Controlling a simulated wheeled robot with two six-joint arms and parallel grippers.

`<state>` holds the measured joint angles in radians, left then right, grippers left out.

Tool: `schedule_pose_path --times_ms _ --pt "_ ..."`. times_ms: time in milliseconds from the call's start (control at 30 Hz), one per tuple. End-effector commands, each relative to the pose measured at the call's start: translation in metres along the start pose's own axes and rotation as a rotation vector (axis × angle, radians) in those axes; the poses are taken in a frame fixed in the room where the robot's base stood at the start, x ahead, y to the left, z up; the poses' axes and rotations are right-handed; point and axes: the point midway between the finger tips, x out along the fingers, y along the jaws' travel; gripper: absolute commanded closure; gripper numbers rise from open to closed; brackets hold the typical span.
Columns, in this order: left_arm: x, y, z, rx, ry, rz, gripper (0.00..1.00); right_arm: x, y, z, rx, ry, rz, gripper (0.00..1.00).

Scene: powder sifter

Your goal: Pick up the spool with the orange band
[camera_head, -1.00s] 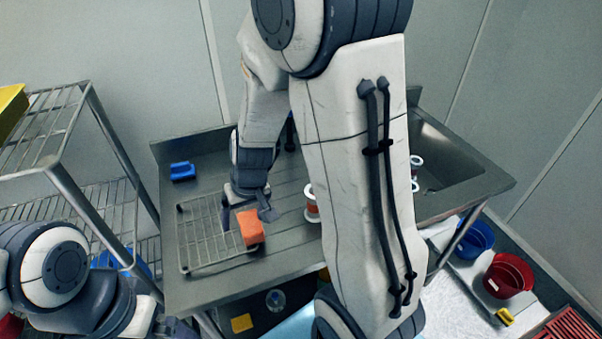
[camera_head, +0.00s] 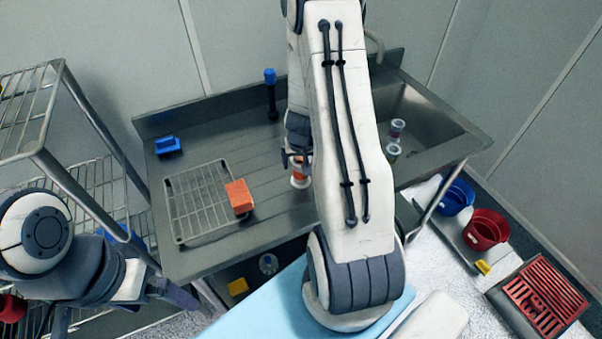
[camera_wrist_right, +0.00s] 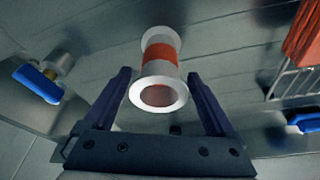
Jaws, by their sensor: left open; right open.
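The spool with the orange band (camera_head: 299,181) stands on the steel counter, white with flanged ends, partly hidden by my right arm. In the right wrist view the spool (camera_wrist_right: 160,58) shows between and just beyond the fingertips, its near flange facing the camera. My right gripper (camera_head: 297,160) is open above and around the top of the spool; the right wrist view shows its two fingers (camera_wrist_right: 160,82) on either side, apart from it. My left gripper (camera_head: 184,296) is low at the left, in front of the counter, away from the spool and open.
A blue object (camera_head: 167,146) and a blue-topped fitting (camera_head: 270,78) stand behind. Two other spools (camera_head: 397,129) are at the sink. A wire shelf (camera_head: 75,130) stands at left.

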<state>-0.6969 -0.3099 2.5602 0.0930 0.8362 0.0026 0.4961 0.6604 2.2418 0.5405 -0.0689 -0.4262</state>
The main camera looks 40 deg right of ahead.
Motion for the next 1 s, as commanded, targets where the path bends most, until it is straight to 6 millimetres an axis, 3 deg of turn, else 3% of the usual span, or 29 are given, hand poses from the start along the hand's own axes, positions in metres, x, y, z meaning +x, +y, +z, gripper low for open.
schedule_pose_path --times_ms 233,500,567,700,767,1000 --pt "0.027 -0.002 0.001 0.002 0.000 0.000 0.02 0.041 0.001 0.001 0.000 -0.001 0.000 0.09" --pt "0.026 -0.002 0.001 0.002 0.000 0.000 0.02 0.044 0.001 -0.001 0.001 0.000 0.000 0.09" --pt "0.026 -0.002 0.001 0.002 0.000 0.000 0.02 0.044 0.001 0.000 0.000 0.000 0.000 0.29" --pt "0.026 -0.002 0.001 0.002 0.000 0.000 0.02 0.043 0.001 0.000 0.000 -0.001 0.000 0.82" --pt "0.026 -0.002 0.001 0.002 0.000 0.000 0.02 0.043 0.001 -0.001 0.000 0.000 0.000 1.00" --pt "0.025 -0.002 0.001 0.002 0.000 0.000 0.02 0.042 0.001 -0.001 0.000 0.000 0.000 1.00"
